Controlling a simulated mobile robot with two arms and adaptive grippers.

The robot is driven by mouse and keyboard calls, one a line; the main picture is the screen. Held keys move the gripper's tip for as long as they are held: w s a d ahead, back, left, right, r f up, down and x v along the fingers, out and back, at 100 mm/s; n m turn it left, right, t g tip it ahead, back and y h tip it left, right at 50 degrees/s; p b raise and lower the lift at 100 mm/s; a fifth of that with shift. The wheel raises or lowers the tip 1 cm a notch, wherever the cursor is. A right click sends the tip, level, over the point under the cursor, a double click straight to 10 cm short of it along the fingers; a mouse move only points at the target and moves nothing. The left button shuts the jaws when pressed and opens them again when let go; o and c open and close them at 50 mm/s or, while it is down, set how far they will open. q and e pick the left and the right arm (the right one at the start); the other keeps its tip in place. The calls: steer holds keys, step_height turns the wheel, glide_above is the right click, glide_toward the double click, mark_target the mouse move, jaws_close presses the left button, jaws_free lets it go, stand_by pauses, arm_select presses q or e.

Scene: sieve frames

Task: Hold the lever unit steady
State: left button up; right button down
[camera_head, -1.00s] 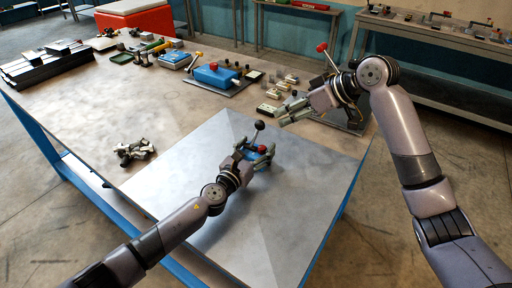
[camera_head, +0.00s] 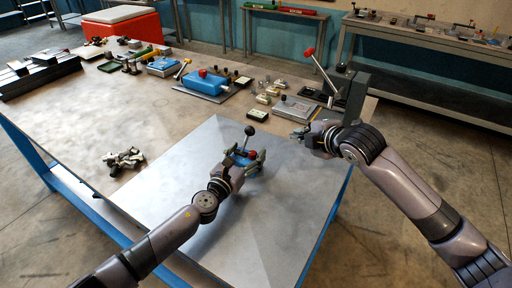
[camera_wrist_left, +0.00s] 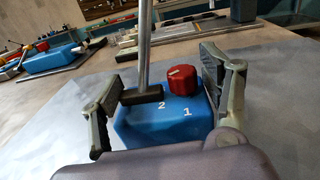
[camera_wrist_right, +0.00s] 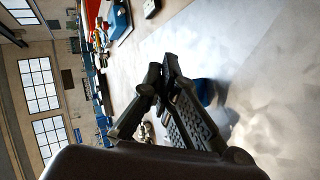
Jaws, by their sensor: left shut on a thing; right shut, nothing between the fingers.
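The lever unit (camera_wrist_left: 150,122) is a blue box with a red knob (camera_wrist_left: 181,82), the white digits 2 and 1, and an upright metal lever (camera_wrist_left: 144,45). My left gripper (camera_head: 249,161) is shut on its two sides, and the unit sits on the grey metal sheet. In the head view the lever's black ball top (camera_head: 249,130) shows above the gripper. The left fingers stand on either side of the box in the left wrist view (camera_wrist_left: 160,88). My right gripper (camera_head: 299,134) is shut and empty, right of the unit and apart from it. Its fingertips meet in the right wrist view (camera_wrist_right: 161,68).
A larger blue unit (camera_head: 207,82) with a red knob stands at the back of the table. A device with a red-topped lever (camera_head: 322,72) stands at the back right. A small metal part (camera_head: 123,159) lies on the left. The metal sheet (camera_head: 250,235) is clear in front.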

steer(key=s+a+f+n+y, duration=0.1)
steer(key=s+a+n+y, duration=0.1)
steer(key=s+n, duration=0.4)
steer(key=s+a+f+n+t+y, duration=0.1)
steer(key=s+n, duration=0.5)
steer(key=n, duration=0.6)
steer(key=shift+s+a+f+y, duration=0.2)
steer(key=shift+a+f+y, duration=0.4)
steer(key=shift+a, duration=0.45)
glide_toward(246, 140)
steer(key=w+a+f, duration=0.2)
steer(key=a, duration=0.1)
steer(key=shift+w+r, duration=0.5)
